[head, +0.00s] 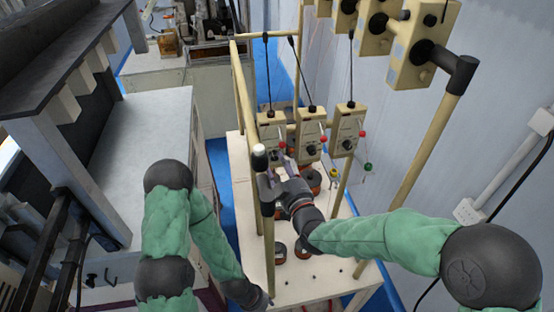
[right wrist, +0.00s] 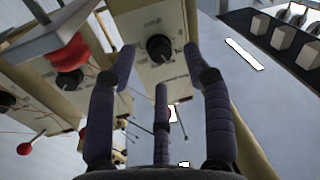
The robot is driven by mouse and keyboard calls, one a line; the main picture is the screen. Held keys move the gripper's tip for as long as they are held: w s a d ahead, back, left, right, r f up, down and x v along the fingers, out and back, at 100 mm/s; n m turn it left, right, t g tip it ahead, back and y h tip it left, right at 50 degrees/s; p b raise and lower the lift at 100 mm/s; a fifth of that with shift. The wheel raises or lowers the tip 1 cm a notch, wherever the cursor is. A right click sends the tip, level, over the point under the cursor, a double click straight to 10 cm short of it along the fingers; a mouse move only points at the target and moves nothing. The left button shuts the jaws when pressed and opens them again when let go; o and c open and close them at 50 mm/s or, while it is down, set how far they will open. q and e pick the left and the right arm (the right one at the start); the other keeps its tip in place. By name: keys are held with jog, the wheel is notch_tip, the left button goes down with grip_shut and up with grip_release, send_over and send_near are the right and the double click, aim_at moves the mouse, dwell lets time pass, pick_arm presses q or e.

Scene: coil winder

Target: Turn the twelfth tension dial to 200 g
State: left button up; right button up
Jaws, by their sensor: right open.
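Three cream tension boxes hang in a row in the head view: a left one (head: 271,131), a middle one (head: 309,132) and a right one (head: 347,129). My right gripper (head: 277,172) is open and empty, just below the left box. In the right wrist view, a black round dial (right wrist: 158,47) sits on a cream box face (right wrist: 151,22), beyond the spread fingers of my right gripper (right wrist: 160,68). No finger visibly touches the dial. The scale marks are too small to read. The numbering of the dials does not show. My left gripper (head: 258,298) is low by the table's front edge; its fingers are unclear.
A cream post (head: 266,225) stands close beside my right gripper. Red balls on wires stick out by the boxes, one large red one (right wrist: 70,54) near the fingers. Dark-red spools stand on the white table (head: 318,270). Larger boxes (head: 423,45) hang at upper right.

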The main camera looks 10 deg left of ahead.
aim_at(274, 156)
jog(key=shift+x, duration=1.3)
grip_shut()
jog(key=shift+r, duration=0.1)
